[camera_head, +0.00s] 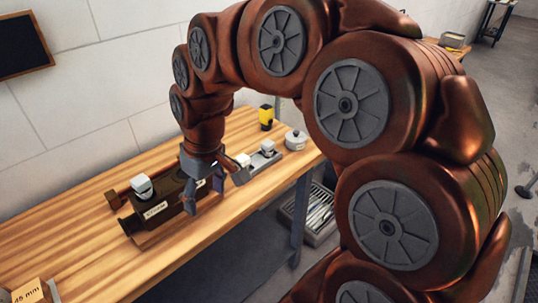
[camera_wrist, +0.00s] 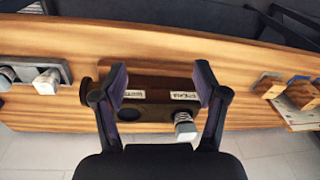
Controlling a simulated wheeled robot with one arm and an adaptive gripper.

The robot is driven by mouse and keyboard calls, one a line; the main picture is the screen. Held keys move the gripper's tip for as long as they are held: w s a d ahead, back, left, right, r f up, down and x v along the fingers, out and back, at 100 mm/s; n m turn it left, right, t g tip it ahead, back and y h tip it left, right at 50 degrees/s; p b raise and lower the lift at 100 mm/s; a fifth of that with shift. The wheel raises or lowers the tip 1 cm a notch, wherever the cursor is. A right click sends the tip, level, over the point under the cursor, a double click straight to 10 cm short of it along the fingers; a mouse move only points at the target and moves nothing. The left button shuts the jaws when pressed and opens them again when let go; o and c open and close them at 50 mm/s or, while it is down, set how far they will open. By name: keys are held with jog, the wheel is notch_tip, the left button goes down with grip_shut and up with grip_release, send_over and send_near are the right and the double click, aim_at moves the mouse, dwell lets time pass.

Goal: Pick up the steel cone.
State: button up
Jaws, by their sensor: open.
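A dark brown block (camera_wrist: 150,97) with two white labels and a dark round hole lies on the wooden bench; the head view shows it too (camera_head: 151,217). A silvery piece with a pale flat top (camera_wrist: 184,126) stands at its wall-side edge, also seen in the head view (camera_head: 143,187). It may be the steel cone, but I cannot tell its shape. My gripper (camera_wrist: 161,84) is open and empty over the block, its fingers spread across the labels. In the head view my gripper (camera_head: 216,190) hides part of the block.
A grey holder (camera_head: 264,158) with similar pale-topped pieces stands farther along the bench (camera_head: 80,260), near a white lidded pot (camera_head: 295,140) and a yellow-black object (camera_head: 265,117). A block marked 45 mm (camera_head: 30,291) is at lower left. The tiled wall (camera_head: 95,75) runs behind.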

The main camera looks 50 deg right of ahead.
jog(key=w+d+t+b, duration=0.1)
jog(key=w+d+b, duration=0.1)
jog(key=w+d, duration=0.45)
jog(key=m+t+h+b, duration=0.1)
jog(key=m+t+b, duration=0.1)
jog(key=t+b, duration=0.15)
send_over(268, 143)
jog(key=s, duration=0.3)
notch_tip(268, 143, down, 5)
jog(key=shift+g, duration=0.35)
jog(key=shift+p+x, duration=0.7)
jog(key=shift+x, duration=3.3)
jog(key=shift+w+d+r, duration=0.1)
jog(key=shift+d, duration=0.05)
grip_shut()
